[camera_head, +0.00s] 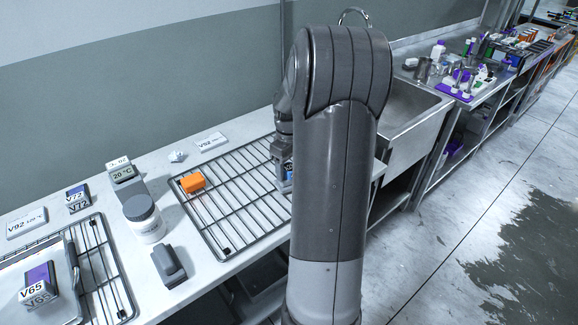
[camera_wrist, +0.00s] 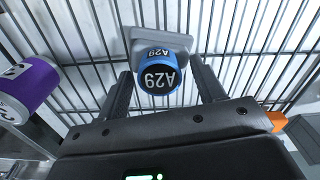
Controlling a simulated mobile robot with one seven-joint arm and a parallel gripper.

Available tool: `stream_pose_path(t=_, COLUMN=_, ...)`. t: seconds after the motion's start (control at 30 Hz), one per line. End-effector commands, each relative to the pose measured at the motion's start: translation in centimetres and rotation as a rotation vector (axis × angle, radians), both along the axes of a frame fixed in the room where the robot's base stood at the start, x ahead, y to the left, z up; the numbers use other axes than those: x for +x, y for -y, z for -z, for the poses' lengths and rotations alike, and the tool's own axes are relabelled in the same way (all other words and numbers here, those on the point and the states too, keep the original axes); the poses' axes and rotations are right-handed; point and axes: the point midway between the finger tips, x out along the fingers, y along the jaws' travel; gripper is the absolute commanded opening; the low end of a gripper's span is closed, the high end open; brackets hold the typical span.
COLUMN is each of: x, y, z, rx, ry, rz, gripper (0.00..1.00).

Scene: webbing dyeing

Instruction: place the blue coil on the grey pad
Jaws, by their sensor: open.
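The blue coil (camera_wrist: 178,68) has a dark face marked A29. In the wrist view it sits between the two fingers of my gripper (camera_wrist: 162,92), which are apart, with a gap showing on each side. Behind and under it is the light grey pad (camera_wrist: 134,42), on a wire rack. The coil overlaps the pad; whether it rests fully on it I cannot tell. In the head view my arm hides most of this spot; a bit of blue and the grey pad (camera_head: 284,187) show at its left edge.
A purple coil (camera_wrist: 32,84) lies left of my gripper in the wrist view. An orange block (camera_head: 192,182) sits on the wire rack (camera_head: 222,232). A white jar (camera_head: 147,226) and a dark grey object (camera_head: 169,266) stand left of the rack. A sink (camera_head: 408,105) is right.

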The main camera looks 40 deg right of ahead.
Motion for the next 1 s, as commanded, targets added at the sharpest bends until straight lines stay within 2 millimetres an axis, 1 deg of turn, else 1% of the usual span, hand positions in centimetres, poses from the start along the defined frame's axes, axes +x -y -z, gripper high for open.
stream_pose_path(t=0.07, x=0.0, y=0.0, z=-0.4, rx=-0.001, ry=0.001, rz=0.000, gripper=0.63)
stream_pose_path(t=0.17, x=0.1, y=0.1, z=-1.5, rx=-0.003, ry=0.004, rz=0.000, gripper=0.63)
stream_pose_path(t=0.27, x=0.1, y=0.1, z=-3.4, rx=-0.004, ry=0.004, rz=-0.001, gripper=0.63)
stream_pose_path(t=0.4, x=0.1, y=0.0, z=-6.6, rx=-0.003, ry=0.004, rz=0.001, gripper=0.63)
stream_pose_path(t=0.5, x=0.1, y=0.0, z=-8.6, rx=-0.003, ry=0.004, rz=-0.001, gripper=0.63)
stream_pose_path(t=0.6, x=0.1, y=0.0, z=-10.3, rx=-0.003, ry=0.003, rz=-0.001, gripper=0.63)
stream_pose_path(t=0.7, x=0.1, y=0.0, z=-11.4, rx=-0.002, ry=0.001, rz=0.000, gripper=0.63)
stream_pose_path(t=0.8, x=0.0, y=-0.1, z=-12.2, rx=-0.003, ry=0.003, rz=0.000, gripper=0.63)
stream_pose_path(t=0.87, x=-0.1, y=-0.7, z=-12.7, rx=-0.008, ry=0.007, rz=0.000, gripper=0.63)
stream_pose_path(t=0.97, x=-0.3, y=-2.9, z=-13.8, rx=-0.027, ry=0.023, rz=0.004, gripper=0.63)
stream_pose_path(t=1.0, x=-0.5, y=-4.3, z=-14.5, rx=-0.038, ry=0.034, rz=0.008, gripper=0.63)
